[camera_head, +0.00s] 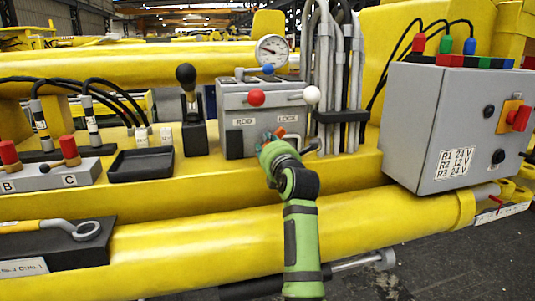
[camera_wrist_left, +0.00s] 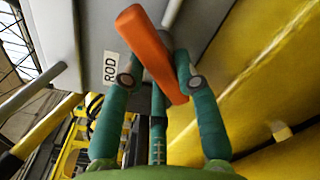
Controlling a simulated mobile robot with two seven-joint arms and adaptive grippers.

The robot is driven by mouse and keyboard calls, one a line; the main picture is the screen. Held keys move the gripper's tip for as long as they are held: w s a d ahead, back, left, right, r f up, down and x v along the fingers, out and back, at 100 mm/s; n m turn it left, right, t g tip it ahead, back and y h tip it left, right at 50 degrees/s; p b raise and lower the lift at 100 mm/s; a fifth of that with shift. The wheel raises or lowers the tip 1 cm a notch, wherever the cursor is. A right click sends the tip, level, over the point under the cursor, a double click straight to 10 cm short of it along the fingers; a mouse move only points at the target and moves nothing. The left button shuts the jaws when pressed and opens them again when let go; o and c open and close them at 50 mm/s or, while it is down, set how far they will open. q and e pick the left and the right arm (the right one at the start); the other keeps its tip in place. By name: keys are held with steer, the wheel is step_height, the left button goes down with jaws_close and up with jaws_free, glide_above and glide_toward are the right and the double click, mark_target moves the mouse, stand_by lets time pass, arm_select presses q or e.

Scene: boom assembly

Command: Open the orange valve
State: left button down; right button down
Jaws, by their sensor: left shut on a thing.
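The orange valve (camera_head: 281,132) is a small orange handle low on the front of the grey valve box (camera_head: 228,104), near the ROD and LOCK labels. In the left wrist view the valve handle (camera_wrist_left: 146,38) lies slantwise, its upper end to the left, next to the ROD label. My left gripper (camera_head: 272,142) is at the front of the box, and its green fingers (camera_wrist_left: 159,78) are shut on the handle, one on each side. The gripper hides part of the handle in the head view. My right gripper is not in view.
Red (camera_head: 256,97) and white (camera_head: 311,94) ball levers stick out above the handle. A pressure gauge (camera_head: 272,51) stands on top. Hoses (camera_head: 338,70) rise to the right of the box, and a grey electrical box (camera_head: 445,125) stands farther right. A black tray (camera_head: 141,164) lies left.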

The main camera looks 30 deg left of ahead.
arm_select(q)
steer(key=n+b, duration=0.5)
steer(key=shift+d+b, duration=0.1)
steer(key=shift+b, duration=0.25)
steer(key=n+b, duration=0.2)
steer(key=shift+w+n, duration=0.1)
steer(key=shift+n, duration=0.3)
steer(key=shift+r+n+b, duration=0.2)
steer(key=shift+n+b, duration=0.3)
steer(key=shift+b, duration=0.15)
steer(key=c, duration=0.9)
jaws_free()
steer(key=shift+c, duration=0.2)
steer(key=shift+w+f, duration=0.15)
steer(key=shift+f, duration=0.15)
